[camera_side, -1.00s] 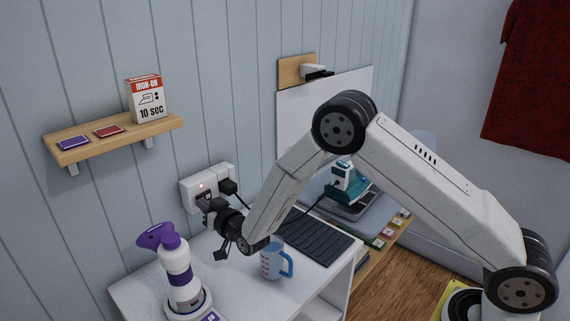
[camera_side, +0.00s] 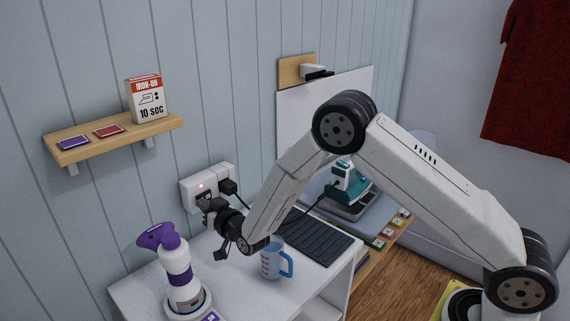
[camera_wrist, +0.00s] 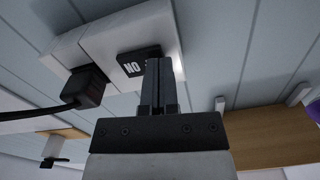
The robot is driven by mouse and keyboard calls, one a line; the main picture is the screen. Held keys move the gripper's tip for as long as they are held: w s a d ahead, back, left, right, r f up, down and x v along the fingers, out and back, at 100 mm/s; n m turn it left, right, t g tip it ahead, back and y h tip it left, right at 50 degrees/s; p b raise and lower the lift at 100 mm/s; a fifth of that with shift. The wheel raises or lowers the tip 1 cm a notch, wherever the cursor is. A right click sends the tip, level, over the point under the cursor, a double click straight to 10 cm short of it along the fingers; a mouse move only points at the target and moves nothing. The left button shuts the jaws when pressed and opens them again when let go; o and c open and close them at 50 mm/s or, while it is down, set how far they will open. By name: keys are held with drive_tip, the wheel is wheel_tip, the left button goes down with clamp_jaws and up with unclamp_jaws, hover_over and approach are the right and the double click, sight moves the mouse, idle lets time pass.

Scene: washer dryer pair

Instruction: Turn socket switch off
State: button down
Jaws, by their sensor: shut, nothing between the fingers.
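The white wall socket (camera_side: 216,172) is on the panelled wall above the white table, with a small red light lit on its left part. In the wrist view the socket (camera_wrist: 160,22) appears upside down. Its black switch (camera_wrist: 132,64) carries white "ON" lettering and is partly hidden behind my fingers. My gripper (camera_wrist: 160,64) is shut and empty, its fingertips over the switch's edge; I cannot tell whether they touch it. The side view shows my gripper (camera_side: 207,202) just in front of the socket's left part. A black plug (camera_side: 228,186) sits in the right part.
A blue-handled measuring cup (camera_side: 271,262) and a dark ribbed mat (camera_side: 318,240) are to the right. A wooden shelf (camera_side: 112,138) is above left. The plug's cable runs right toward the teal iron (camera_side: 349,184).

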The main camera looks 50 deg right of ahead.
idle(0.8)
drive_tip(key=shift+s, duration=2.4)
drive_tip(key=shift+s, duration=0.1)
drive_tip(key=s, duration=0.7)
drive_tip(key=shift+s, duration=0.35)
drive_tip(key=s+d+n+g, duration=0.1)
drive_tip(key=s+d+g, duration=0.4)
drive_tip(key=s, duration=0.5)
drive_tip(key=s+d+g, duration=0.5)
drive_tip(key=s+g, duration=0.5)
drive_tip(key=shift+s+d+r+n, duration=0.2)
drive_tip(key=shift+r+n, duration=0.15)
drive_tip(key=shift+n, duration=0.05)
